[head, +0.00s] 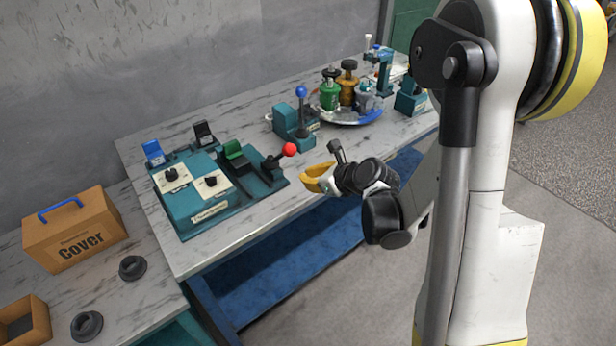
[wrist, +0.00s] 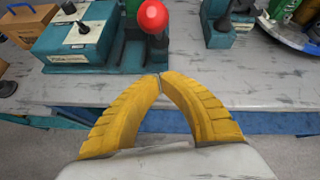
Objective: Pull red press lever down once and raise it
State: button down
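The red press lever (head: 289,150) is a red ball on a short black arm at the right end of the teal press fixture (head: 207,205). In the head view its arm tilts slightly upward towards the front right. In the wrist view the red ball (wrist: 153,16) is at the top centre, just beyond my fingertips. My gripper (head: 306,180) has yellow fingers and hangs off the table's front edge, to the right of and below the ball. In the wrist view my gripper (wrist: 160,76) has its fingertips together with nothing between them. It is apart from the lever.
A teal press with a blue-ball lever (head: 301,92) stands behind and to the right. A round tray (head: 350,121) holds several bottles. A cardboard box marked Cover (head: 75,232) and black rings are at the left. The floor in front of the table is clear.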

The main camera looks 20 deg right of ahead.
jog(key=w+a+b, duration=0.1)
jog(key=w+a, duration=0.2)
jog(key=w, duration=0.3)
jog(key=shift+w+a+b, duration=0.15)
jog(key=shift+w+b, duration=0.05)
jog(key=shift+b, duration=0.15)
